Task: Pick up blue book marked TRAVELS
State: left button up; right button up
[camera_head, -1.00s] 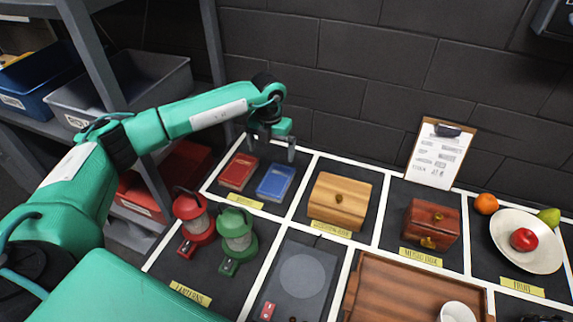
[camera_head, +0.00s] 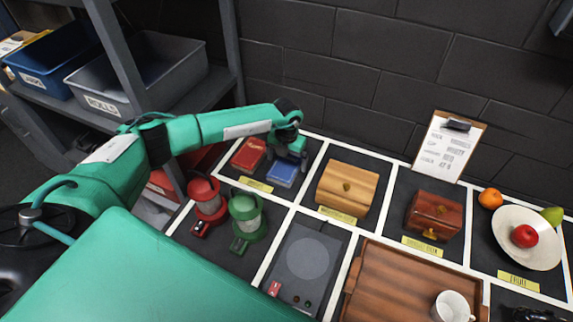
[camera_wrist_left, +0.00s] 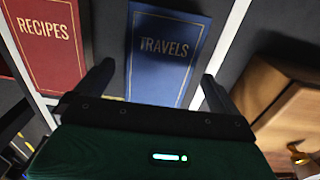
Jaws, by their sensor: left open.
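The blue book marked TRAVELS (camera_head: 281,174) lies flat in the back left compartment, partly hidden by my left gripper in the head view. In the left wrist view the blue book (camera_wrist_left: 163,60) lies between and beyond the two fingers, with its title readable. My left gripper (camera_head: 290,158) is open, its fingers (camera_wrist_left: 158,88) on either side of the book's width; I cannot tell whether they touch it. A red book marked RECIPES (camera_wrist_left: 50,40) lies to its left, also seen in the head view (camera_head: 248,154). My right gripper is not in view.
A wooden box (camera_head: 347,190) stands in the compartment right of the books. A red lantern (camera_head: 207,200) and a green lantern (camera_head: 246,218) stand in front. Grey bin (camera_head: 150,75) and blue bin (camera_head: 50,65) sit on the shelf at left. A dark wall rises behind.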

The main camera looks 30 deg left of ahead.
pick_arm(q)
jog(key=shift+f, duration=0.95)
jog(key=shift+c, duration=0.4)
jog(key=c, duration=1.1)
jog(key=shift+o, duration=0.2)
jog(key=shift+r, duration=0.1)
